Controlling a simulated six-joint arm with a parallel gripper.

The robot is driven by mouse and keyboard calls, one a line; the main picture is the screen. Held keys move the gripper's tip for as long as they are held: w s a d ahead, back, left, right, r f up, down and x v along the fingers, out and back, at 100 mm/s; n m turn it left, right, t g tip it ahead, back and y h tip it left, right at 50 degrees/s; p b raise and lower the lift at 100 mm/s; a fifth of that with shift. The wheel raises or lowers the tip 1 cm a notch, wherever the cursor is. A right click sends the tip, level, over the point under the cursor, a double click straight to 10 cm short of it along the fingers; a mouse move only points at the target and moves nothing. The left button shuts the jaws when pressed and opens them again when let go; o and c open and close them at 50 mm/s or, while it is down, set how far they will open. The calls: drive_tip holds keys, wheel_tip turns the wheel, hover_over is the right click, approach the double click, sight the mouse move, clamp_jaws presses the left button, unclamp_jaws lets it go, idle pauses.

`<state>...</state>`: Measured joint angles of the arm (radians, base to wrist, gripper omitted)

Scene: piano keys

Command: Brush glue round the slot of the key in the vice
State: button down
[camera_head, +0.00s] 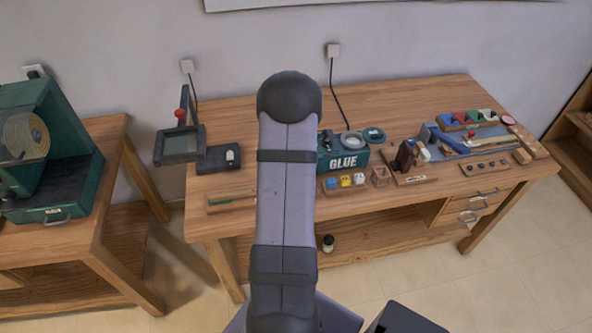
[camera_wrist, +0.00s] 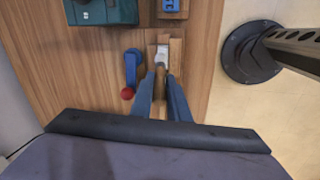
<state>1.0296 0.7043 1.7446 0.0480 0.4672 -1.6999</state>
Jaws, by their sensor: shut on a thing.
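The blue fingers of my gripper (camera_wrist: 161,88) are closed round a narrow brown piece with a pale end (camera_wrist: 162,57), which looks like the brush. The pale end is over or against a wooden block (camera_wrist: 176,52); I cannot tell whether they touch. Beside it, to the left, is a blue piece with a red ball (camera_wrist: 131,72), possibly the vice and its handle. In the head view my arm hides my gripper. A green box marked GLUE (camera_head: 343,162) stands right of my arm. I cannot make out the key or its slot.
A small tray of coloured blocks (camera_head: 345,184) lies before the glue box. A dark wooden stand (camera_head: 406,156) and a blue mat with tools (camera_head: 462,144) are to the right. A dark pad (camera_head: 222,160) is at left. Bare tabletop (camera_wrist: 50,65) shows at left in the wrist view.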

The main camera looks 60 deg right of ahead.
drive_tip(key=shift+s+d, duration=0.6)
drive_tip(key=shift+d, duration=0.05)
drive_tip(key=shift+s+d+r, duration=0.25)
drive_tip(key=w+d+p+v, duration=0.1)
drive_tip(key=p+v, duration=0.4)
drive_tip(key=v, duration=0.2)
drive_tip(key=shift+r, duration=0.55)
drive_tip(key=shift+w, duration=0.15)
drive_tip(key=w+a+r+m+p, duration=0.1)
drive_tip(key=w+a+r, duration=0.2)
drive_tip(key=a, duration=0.5)
drive_tip(key=w+a+r+m+p, duration=0.1)
drive_tip(key=w+a+r+m, duration=0.15)
drive_tip(key=a, duration=0.55)
drive_tip(key=w+a+r+p, duration=0.1)
drive_tip(key=w+a+r, duration=0.15)
drive_tip(key=a, duration=0.55)
drive_tip(key=w+a+f+m+b, duration=0.2)
drive_tip(key=a+f, duration=0.2)
drive_tip(key=a, duration=0.5)
drive_tip(key=w+a+f+m+g+b, duration=0.1)
drive_tip(key=a+f, duration=0.3)
drive_tip(key=a, duration=0.6)
drive_tip(key=shift+w+a+f+m+g+b, duration=0.15)
drive_tip(key=shift+w+a+m+g+b, duration=0.2)
drive_tip(key=shift+w+b, duration=0.25)
